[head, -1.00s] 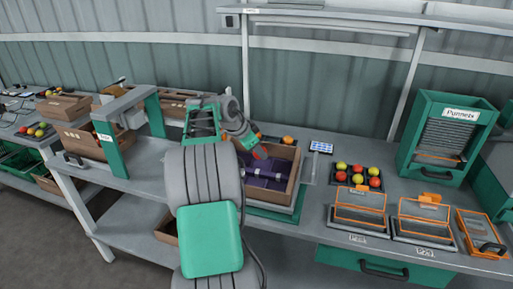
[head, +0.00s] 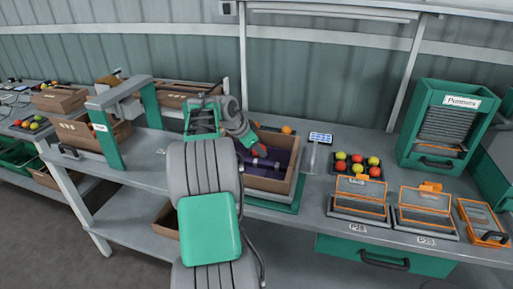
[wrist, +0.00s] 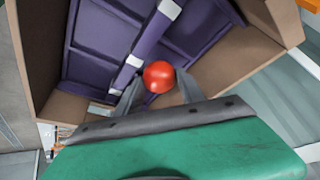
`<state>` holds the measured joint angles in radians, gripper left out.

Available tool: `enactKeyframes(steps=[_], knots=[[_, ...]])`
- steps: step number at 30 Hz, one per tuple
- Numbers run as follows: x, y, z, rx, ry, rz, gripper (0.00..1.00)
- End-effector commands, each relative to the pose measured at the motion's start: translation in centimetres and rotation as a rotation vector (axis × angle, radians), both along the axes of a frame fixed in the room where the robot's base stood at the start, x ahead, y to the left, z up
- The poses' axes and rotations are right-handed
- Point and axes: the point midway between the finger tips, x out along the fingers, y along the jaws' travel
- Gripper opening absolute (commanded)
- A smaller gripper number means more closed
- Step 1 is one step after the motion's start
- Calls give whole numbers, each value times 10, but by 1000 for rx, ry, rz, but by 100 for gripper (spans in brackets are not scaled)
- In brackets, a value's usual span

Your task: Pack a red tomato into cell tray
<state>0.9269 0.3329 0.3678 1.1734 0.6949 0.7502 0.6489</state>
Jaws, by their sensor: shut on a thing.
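In the wrist view, my gripper (wrist: 157,90) is shut on a red tomato (wrist: 158,76), held between the two grey fingertips. The tomato is over the purple cell tray (wrist: 95,32), which lies inside a cardboard box (wrist: 232,62). White clips show on a purple bar beside the tomato. I cannot tell how high the tomato is above the cells. In the head view, the box (head: 290,178) stands on the bench, and my arm covers its left part. The tray (head: 285,160) is partly hidden there.
A small screen (head: 320,137) stands right of the box. Farther right are a dark tray with several red and yellow tomatoes, orange-framed punnet stations (head: 360,195) and a green punnet dispenser (head: 440,125). A green frame (head: 105,150) stands left of my arm.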

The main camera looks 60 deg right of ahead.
Motion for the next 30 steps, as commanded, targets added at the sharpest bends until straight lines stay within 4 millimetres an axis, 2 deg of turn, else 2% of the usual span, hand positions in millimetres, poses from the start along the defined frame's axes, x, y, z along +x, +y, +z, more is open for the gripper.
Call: enactKeyframes(steps=[23,24,30], knots=[[0,-3,-11,0,0,0,26],[0,-3,-10,0,0,0,47],[0,-3,-10,0,0,0,64]])
